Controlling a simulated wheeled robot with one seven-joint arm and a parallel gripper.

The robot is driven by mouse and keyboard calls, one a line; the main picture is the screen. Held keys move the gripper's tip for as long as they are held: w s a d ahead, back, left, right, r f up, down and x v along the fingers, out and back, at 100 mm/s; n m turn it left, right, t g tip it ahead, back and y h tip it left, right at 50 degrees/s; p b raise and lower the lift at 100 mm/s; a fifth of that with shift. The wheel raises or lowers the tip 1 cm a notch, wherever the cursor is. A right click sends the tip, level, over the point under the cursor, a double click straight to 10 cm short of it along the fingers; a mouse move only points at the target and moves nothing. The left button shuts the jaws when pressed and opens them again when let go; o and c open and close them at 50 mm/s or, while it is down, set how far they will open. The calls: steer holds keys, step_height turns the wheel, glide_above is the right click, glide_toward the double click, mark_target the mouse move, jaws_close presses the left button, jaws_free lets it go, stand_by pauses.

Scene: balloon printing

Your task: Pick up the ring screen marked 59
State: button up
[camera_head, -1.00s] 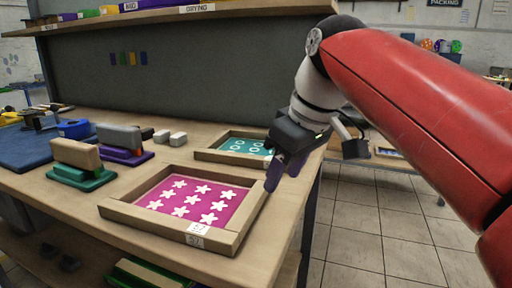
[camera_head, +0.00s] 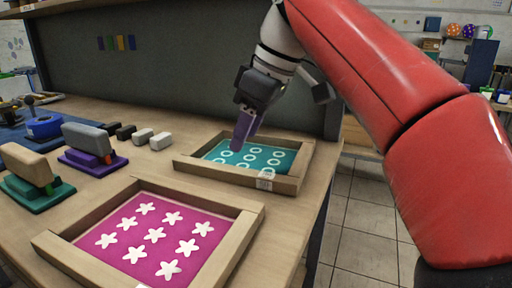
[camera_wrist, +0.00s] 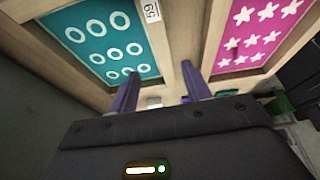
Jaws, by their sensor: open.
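The ring screen is a wooden frame (camera_head: 286,186) around teal mesh with white rings (camera_head: 250,156), lying on the bench toward the back right. In the wrist view its teal mesh (camera_wrist: 98,42) shows at the upper left, with a white label marked 59 (camera_wrist: 151,12) on its frame edge. My gripper (camera_head: 243,140) points down in front of the teal mesh in the head view, its purple fingers apart by little from that side. In the wrist view the open fingers (camera_wrist: 160,90) reach toward the frame edges between the two screens, with nothing between them.
A magenta star screen (camera_head: 155,235) lies nearer on the bench and shows at right in the wrist view (camera_wrist: 255,35). Squeegees on green (camera_head: 38,198) and purple (camera_head: 92,163) stands and small blocks (camera_head: 152,138) are at left. A panel (camera_head: 180,75) rises behind.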

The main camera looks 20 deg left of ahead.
mark_target(232, 168)
steer(key=x, duration=0.7)
steer(key=shift+s+d+f, duration=0.1)
steer(key=shift+s+f, duration=0.1)
steer(key=shift+f, duration=0.1)
jaws_close()
